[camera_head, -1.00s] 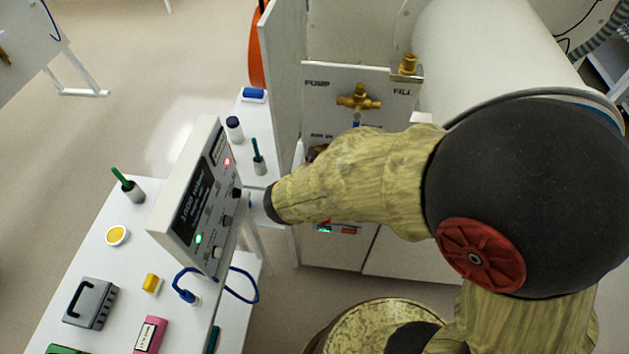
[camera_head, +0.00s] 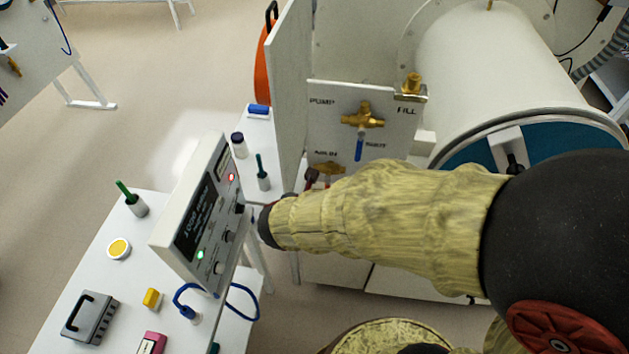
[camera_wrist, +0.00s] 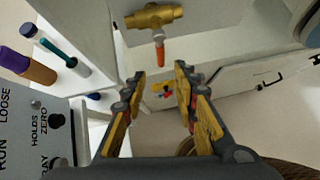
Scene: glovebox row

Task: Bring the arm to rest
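My arm (camera_head: 390,225) reaches leftward across the head view, its end close to the right side of the white control box. My gripper shows in the wrist view (camera_wrist: 160,92), with its two yellow-and-grey fingers spread apart and nothing between them. In the head view the fingers are hidden behind the box and my wrist. In the wrist view a brass valve with an orange-red handle (camera_wrist: 158,50) is beyond the fingertips.
The control box (camera_head: 205,215) with lit red and green lamps stands on a white table (camera_head: 85,275). A panel (camera_head: 335,120) carries a brass valve with a blue handle (camera_head: 359,148). A large white cylinder (camera_head: 490,70) is at the right. Bare floor (camera_head: 150,100) lies at upper left.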

